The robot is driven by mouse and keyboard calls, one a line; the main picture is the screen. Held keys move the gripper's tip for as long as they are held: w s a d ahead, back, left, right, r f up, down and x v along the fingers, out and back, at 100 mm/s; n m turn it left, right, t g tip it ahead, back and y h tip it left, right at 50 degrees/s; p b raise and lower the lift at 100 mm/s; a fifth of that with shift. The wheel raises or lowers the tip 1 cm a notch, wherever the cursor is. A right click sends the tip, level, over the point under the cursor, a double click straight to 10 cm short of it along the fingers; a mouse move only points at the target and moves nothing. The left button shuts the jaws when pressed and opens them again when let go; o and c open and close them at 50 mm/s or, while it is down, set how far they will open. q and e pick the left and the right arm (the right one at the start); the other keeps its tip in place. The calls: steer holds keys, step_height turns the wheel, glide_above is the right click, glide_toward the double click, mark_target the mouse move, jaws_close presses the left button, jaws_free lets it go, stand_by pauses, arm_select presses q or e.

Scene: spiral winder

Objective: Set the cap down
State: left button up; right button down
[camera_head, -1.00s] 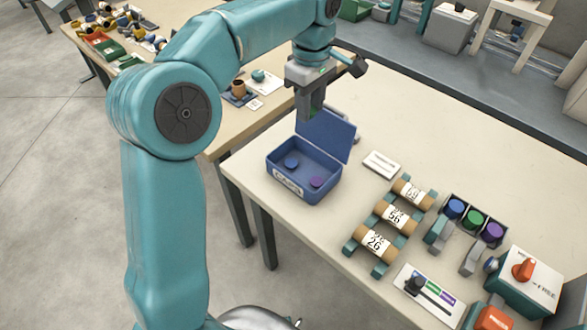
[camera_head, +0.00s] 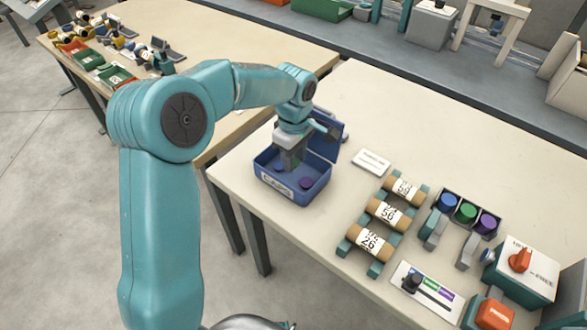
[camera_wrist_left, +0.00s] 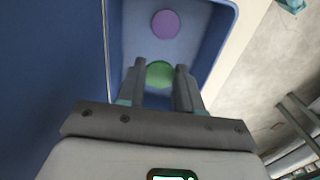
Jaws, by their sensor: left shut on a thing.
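My left gripper (camera_head: 290,160) reaches down into the open blue box (camera_head: 287,192) on the table. It is shut on a green cap (camera_wrist_left: 160,74), which shows between the two fingers in the left wrist view. In the head view the fingers hide the green cap, and I cannot tell whether it touches the box floor. A purple cap (camera_head: 306,182) lies on the box floor to the right, and it also shows in the left wrist view (camera_wrist_left: 165,24). A blue cap (camera_head: 280,168) lies to the left, partly hidden beside the fingers. My right gripper is not in view.
The box's raised lid (camera_head: 328,140) stands behind the gripper. Right of the box are a white card (camera_head: 371,161), a rack of labelled rolls (camera_head: 387,214), a holder with blue, green and purple pieces (camera_head: 465,211), and a switch box (camera_head: 524,272). The table's back area is clear.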

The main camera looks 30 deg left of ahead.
mark_target(293, 177)
arm_select(q)
steer(key=shift+a+f, duration=0.1)
steer(key=shift+f, duration=2.2)
steer(key=shift+f, duration=0.1)
steer(key=o, duration=1)
step_height(293, 177, up, 12)
steer(key=shift+r, duration=0.2)
steer(key=shift+s+f, duration=0.1)
